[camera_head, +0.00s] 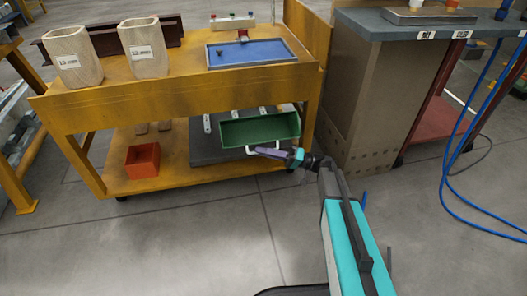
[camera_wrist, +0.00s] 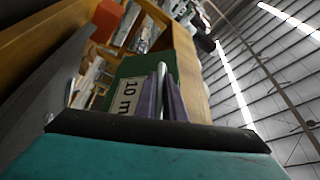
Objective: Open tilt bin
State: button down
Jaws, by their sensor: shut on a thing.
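The green tilt bin (camera_head: 275,127) is on the lower shelf of the orange cart, and its inside shows from above. A pale handle (camera_head: 248,149) shows at its lower front. My gripper (camera_head: 262,152) is at that handle, in front of the bin. In the wrist view the two purple fingers of my gripper (camera_wrist: 163,98) are shut on the bright metal handle (camera_wrist: 162,72). The green bin (camera_wrist: 135,66) is behind them, with a white label (camera_wrist: 128,94) reading "10 m", partly covered. How far the bin is tilted I cannot tell.
The orange cart (camera_head: 180,97) carries two wooden containers (camera_head: 75,60) and a blue tray (camera_head: 245,53) on top. A red bin (camera_head: 142,161) sits on the lower shelf. A grey-topped bench (camera_head: 400,25) and blue cables (camera_head: 447,185) are at right. The floor in front is clear.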

jog(key=shift+w+f, duration=0.1)
jog(key=c, duration=1.8)
grip_release()
jog(key=shift+c, duration=0.2)
jog(key=p+v, duration=0.4)
jog(key=v, duration=1)
jog(key=shift+a, duration=0.15)
